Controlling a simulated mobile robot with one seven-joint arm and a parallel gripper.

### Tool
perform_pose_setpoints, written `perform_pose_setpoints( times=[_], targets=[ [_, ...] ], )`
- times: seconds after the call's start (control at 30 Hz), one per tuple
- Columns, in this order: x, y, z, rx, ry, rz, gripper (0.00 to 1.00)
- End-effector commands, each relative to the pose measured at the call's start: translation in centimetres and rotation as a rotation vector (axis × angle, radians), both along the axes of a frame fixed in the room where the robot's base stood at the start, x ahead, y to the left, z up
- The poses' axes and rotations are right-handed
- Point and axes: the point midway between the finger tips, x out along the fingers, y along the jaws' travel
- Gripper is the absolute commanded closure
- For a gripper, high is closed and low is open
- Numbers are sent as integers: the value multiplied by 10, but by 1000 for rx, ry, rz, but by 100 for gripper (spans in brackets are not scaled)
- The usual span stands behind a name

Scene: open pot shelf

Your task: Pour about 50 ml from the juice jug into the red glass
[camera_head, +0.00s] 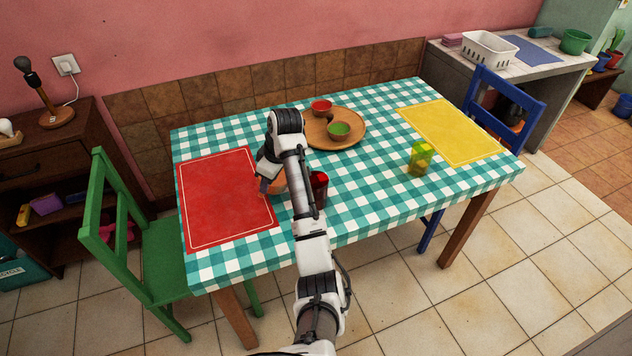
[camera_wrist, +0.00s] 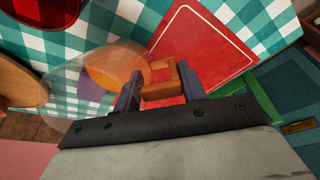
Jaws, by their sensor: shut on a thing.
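The juice jug is clear with orange juice (camera_wrist: 112,62) inside and has an orange-brown handle (camera_wrist: 160,88). In the wrist view my gripper (camera_wrist: 160,97) is shut on that handle, one dark finger on each side. In the head view my gripper (camera_head: 266,184) is over the right part of the red placemat, and the jug (camera_head: 279,184) is mostly hidden behind my arm. I cannot tell whether its base touches the table. The red glass (camera_head: 319,188) stands just right of the jug, partly covered by my arm. It also shows at the top left of the wrist view (camera_wrist: 45,18).
A yellow-green glass (camera_head: 420,158) stands to the right, before the yellow placemat (camera_head: 452,131). The red placemat (camera_head: 222,198) is at left. The cloth right of the red glass is clear.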

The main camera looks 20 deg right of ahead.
Motion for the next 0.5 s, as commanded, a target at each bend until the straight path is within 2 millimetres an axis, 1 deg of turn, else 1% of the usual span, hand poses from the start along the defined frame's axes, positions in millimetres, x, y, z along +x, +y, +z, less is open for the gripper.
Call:
perform_pose_setpoints(
  times=[0.03, 0.1, 0.13, 0.2, 0.33, 0.37, 0.43, 0.5],
  targets=[
    [-2, -3, -6, 24, -26, -3, 100],
    [-5, -6, -6, 57, -56, -3, 100],
    [-6, -8, -3, 71, -70, -2, 100],
    [-9, -11, 13, 105, -103, -2, 100],
    [-15, -17, 28, 166, -159, -1, 100],
    [-17, -18, 30, 180, -170, -1, 100],
    [-17, -19, 26, 215, -200, 0, 100],
    [-18, -20, 28, 249, -231, 0, 100]
  ],
)
